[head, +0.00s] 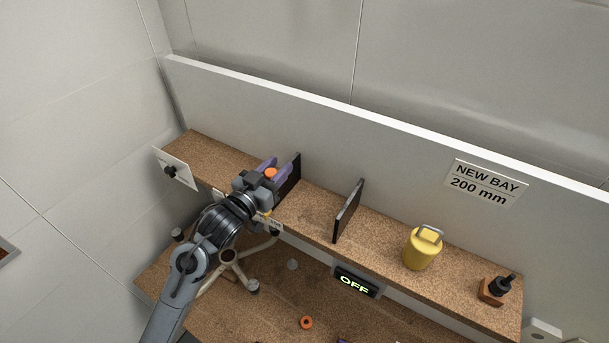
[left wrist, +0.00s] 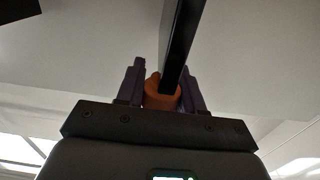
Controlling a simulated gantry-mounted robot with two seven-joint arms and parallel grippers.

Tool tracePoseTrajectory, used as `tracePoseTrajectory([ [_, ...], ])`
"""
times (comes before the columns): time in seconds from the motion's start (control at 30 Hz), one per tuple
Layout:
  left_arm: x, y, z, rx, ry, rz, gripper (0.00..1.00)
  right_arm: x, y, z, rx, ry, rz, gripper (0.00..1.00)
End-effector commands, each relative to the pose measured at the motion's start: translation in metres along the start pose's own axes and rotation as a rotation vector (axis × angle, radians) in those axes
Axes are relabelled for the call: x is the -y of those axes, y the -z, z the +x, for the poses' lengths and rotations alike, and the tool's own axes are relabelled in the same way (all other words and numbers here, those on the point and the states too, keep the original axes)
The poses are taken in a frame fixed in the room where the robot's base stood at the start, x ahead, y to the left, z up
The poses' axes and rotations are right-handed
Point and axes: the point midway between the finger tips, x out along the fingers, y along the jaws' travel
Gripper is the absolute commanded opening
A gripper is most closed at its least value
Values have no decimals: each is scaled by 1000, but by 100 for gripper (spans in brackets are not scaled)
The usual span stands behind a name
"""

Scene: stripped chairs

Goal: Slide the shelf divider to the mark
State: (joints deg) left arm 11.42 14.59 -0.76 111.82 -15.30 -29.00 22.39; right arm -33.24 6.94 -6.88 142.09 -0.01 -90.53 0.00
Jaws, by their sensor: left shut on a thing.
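A dark, thin shelf divider (head: 291,180) stands upright across the cork-coloured shelf (head: 320,222), left of its middle. It also shows as a black panel in the left wrist view (left wrist: 182,40). My left gripper (head: 269,172) is at its front edge, with purple fingers shut around an orange knob (left wrist: 162,96) that appears to be on the divider. A second dark upright panel (head: 348,210) stands further right, apart from the first. A sign reading "NEW BAY 200 mm" (head: 486,184) is on the pale back panel. I cannot make out a separate mark on the shelf. My right gripper is out of view.
A yellow canister (head: 422,248) and a black knob on a brown block (head: 495,289) stand on the shelf's right. A display reading "OFF" (head: 357,282) is at the shelf front. An orange ring (head: 306,322) lies below. The shelf between the two panels is clear.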

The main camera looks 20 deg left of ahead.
Motion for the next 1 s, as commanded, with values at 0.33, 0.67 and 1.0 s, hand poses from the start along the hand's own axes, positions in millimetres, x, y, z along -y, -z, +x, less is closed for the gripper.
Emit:
tracePoseTrajectory([
  [0.33,11,-1,0,3,1,0,0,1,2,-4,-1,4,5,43],
  [0.67,21,-1,0,4,1,0,0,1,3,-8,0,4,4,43],
  [1.0,22,-1,0,2,0,0,78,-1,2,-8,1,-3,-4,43],
])
